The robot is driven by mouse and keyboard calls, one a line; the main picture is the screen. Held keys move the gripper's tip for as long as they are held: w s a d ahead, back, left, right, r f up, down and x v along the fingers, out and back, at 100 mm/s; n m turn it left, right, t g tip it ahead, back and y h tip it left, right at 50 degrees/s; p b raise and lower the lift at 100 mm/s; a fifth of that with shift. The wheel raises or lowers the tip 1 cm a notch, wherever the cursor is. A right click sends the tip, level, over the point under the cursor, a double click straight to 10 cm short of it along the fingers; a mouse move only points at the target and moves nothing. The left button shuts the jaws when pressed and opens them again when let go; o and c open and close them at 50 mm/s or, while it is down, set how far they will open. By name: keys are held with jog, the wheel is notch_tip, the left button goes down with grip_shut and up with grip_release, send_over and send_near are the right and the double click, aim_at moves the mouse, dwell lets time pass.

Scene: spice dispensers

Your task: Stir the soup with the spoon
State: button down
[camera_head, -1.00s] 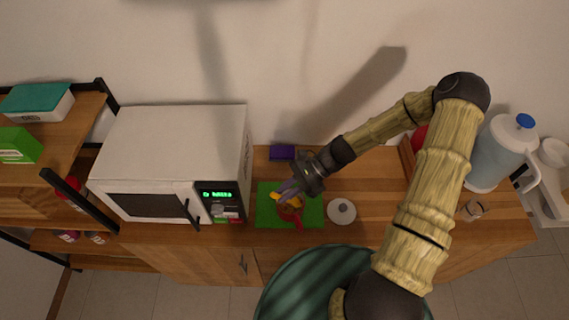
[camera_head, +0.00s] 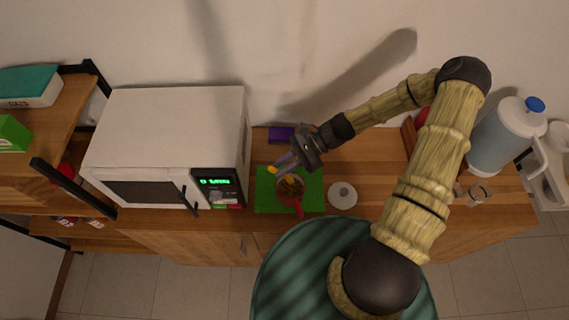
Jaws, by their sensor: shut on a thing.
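A small red pot (camera_head: 290,187) with brownish soup in it stands on a green mat (camera_head: 314,200) on the wooden counter. Its red handle points toward the front right. My gripper (camera_head: 276,168) is just behind the pot, its fingers pointing down to the left. It is shut on a small yellow thing (camera_head: 272,170), which looks like part of the spoon. The rest of the spoon is too small to make out, and I cannot tell whether it touches the soup.
A white microwave (camera_head: 170,130) stands left of the mat. A pale round lid (camera_head: 343,195) lies right of it. A purple box (camera_head: 281,133) sits behind. A water jug (camera_head: 503,137) and small jars (camera_head: 480,194) are at the right. Bare counter (camera_head: 375,160) lies between.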

aim_at(289, 177)
jog(key=shift+d+f+b+x, duration=0.1)
jog(key=shift+f+b+x, duration=0.1)
jog(key=shift+b+x, duration=0.5)
jog(key=shift+d+f+b+x, duration=0.15)
jog(key=shift+b+x, duration=0.1)
jog(key=shift+x, duration=0.85)
jog(key=shift+f, duration=0.3)
jog(key=shift+w+d+f+b, duration=0.25)
jog(key=shift+d+f+b, duration=0.25)
jog(key=shift+f+b, duration=0.45)
jog(key=shift+w+d+f+b, duration=0.2)
jog(key=shift+d+f+b, duration=0.35)
jog(key=shift+f, duration=0.7)
jog(key=shift+w+d+f+b, duration=0.25)
jog(key=shift+d+f+b, duration=0.25)
jog(key=shift+f+b, duration=0.45)
jog(key=shift+f, duration=0.15)
jog(key=shift+w, duration=0.15)
